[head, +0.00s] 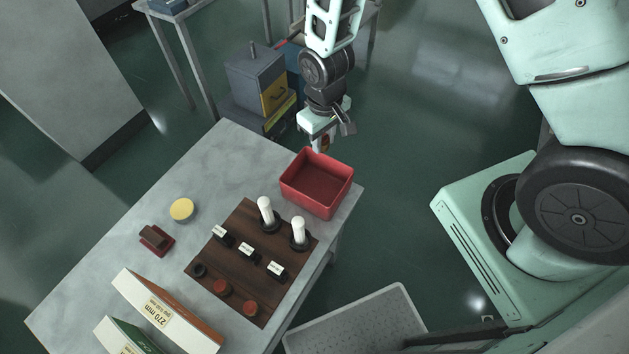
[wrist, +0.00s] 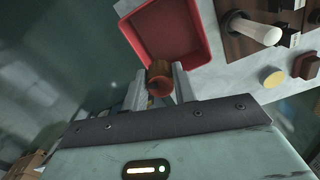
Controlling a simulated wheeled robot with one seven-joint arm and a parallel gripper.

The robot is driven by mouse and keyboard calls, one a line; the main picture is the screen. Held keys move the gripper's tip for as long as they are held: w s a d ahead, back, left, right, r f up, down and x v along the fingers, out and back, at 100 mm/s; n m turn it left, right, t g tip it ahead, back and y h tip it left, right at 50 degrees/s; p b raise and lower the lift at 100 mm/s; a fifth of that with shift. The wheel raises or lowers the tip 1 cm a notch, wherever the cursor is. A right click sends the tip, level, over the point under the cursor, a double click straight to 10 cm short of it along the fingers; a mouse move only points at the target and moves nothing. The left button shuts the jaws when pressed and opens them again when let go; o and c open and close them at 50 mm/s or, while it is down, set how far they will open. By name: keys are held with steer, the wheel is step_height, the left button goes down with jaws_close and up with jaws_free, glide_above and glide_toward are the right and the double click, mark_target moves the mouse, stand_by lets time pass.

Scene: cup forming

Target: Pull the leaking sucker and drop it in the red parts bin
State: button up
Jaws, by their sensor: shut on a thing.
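My gripper (wrist: 158,88) is shut on a small orange-red sucker (wrist: 160,80), held between the two fingertips. In the head view my gripper (head: 321,143) hangs at the far edge of the red parts bin (head: 335,199), and a bit of red shows at its fingers. The bin stands on the table's right corner, and its visible floor looks empty. In the wrist view the bin (wrist: 205,30) lies just beyond the fingertips, and the sucker overlaps its near wall. I cannot tell how high the sucker is above the rim.
A yellow disc (head: 182,210), a dark red block (head: 156,239) and labelled boxes (head: 165,315) stand left. The table's back (head: 225,155) is clear.

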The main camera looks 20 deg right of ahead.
mark_target(323, 152)
steer(key=shift+f+b, duration=1.95)
steer(key=shift+f, duration=0.9)
steer(key=o, duration=1)
steer(key=shift+o, duration=0.2)
steer(key=shift+r, duration=0.1)
step_height(323, 152, up, 17)
steer(key=b, duration=0.2)
steer(key=shift+r+b, duration=0.15)
steer(key=shift+b, duration=0.15)
steer(key=shift+s, duration=0.1)
steer(key=s+a+r+n, duration=0.1)
steer(key=s+a+r, duration=0.1)
steer(key=s, duration=0.8)
steer(key=s+a+r+n, duration=0.2)
steer(key=s+a, duration=0.2)
steer(key=s, duration=0.5)
steer(key=shift+s+a+r+n+y+b, duration=0.15)
steer(key=shift+s+r+n+y+b, duration=0.15)
steer(key=shift+s+r+b, duration=0.1)
